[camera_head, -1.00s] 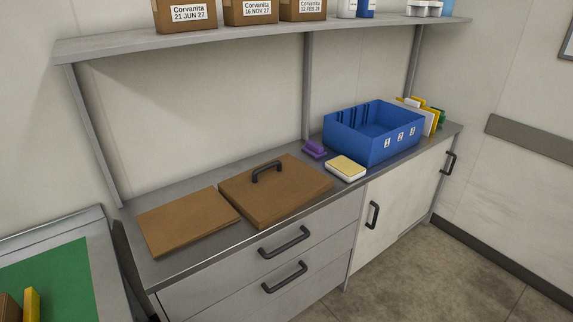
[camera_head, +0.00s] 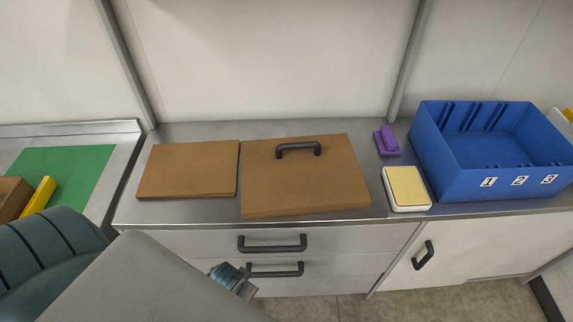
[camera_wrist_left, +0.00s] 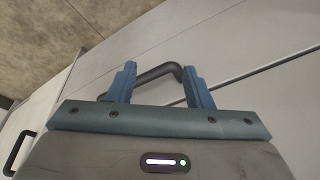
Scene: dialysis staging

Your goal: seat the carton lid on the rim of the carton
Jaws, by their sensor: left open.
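A flat brown square lid (camera_head: 305,185) with a black bar handle (camera_head: 298,149) lies on the metal counter, in the middle of the head view. A thinner plain brown panel (camera_head: 188,169) lies just left of it. I cannot tell whether either covers an open carton; no open carton rim shows. My left gripper (camera_head: 235,280) is low in front of the drawers, below and apart from the lid. In the left wrist view its two blue fingers (camera_wrist_left: 158,88) are spread and empty, with a dark drawer handle behind them. My right gripper is not in view.
A blue bin (camera_head: 480,175) numbered 1 to 3 stands at the right. A yellow-topped white block (camera_head: 406,188) and a purple object (camera_head: 387,141) lie between it and the lid. A green mat (camera_head: 75,172) is at left. Drawer handles (camera_head: 272,243) project from the front.

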